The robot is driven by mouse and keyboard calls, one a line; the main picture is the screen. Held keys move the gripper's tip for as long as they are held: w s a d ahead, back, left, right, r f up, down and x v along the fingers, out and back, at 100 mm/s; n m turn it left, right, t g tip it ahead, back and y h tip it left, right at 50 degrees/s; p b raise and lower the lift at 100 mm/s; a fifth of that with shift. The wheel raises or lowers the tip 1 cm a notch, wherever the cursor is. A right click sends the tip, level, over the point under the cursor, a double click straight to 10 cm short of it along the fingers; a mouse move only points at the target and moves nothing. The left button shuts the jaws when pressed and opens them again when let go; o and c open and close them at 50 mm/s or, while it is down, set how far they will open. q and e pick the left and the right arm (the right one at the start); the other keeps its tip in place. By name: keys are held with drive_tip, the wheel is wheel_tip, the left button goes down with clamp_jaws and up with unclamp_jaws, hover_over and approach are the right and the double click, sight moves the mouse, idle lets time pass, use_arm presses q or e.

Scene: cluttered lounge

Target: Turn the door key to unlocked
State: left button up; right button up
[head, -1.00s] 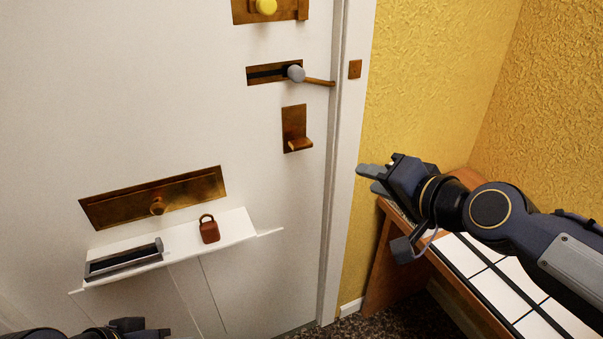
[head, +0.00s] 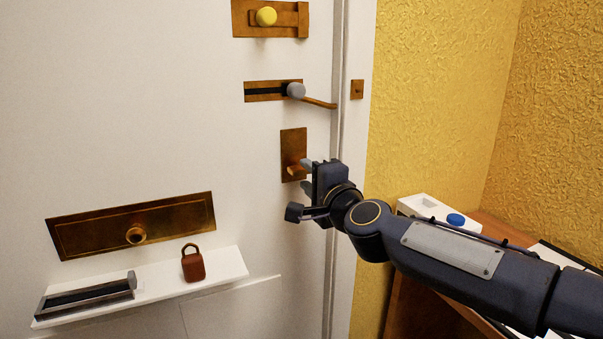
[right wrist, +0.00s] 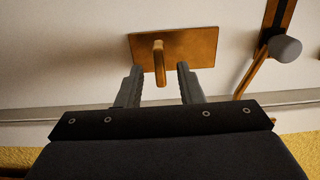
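The door key appears as a bronze bar (head: 296,168) sticking out of a bronze plate (head: 293,141) on the white door. My right gripper (head: 305,176) is at this plate, coming in from the right. In the right wrist view the gripper (right wrist: 158,84) is open. Its two fingers stand apart, one on each side of the key (right wrist: 159,58), with gaps between fingers and key. The plate (right wrist: 195,47) lies just beyond the fingertips. My left gripper is out of view.
Above are a sliding latch (head: 265,91) with a grey knob and a bolt with a yellow knob (head: 266,16). A brown padlock (head: 193,264) stands on a white ledge (head: 228,266) below. A white box (head: 420,206) sits right of the door frame, behind my arm.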

sight(304, 173)
drive_tip(key=shift+x, duration=1.95)
clamp_jaws()
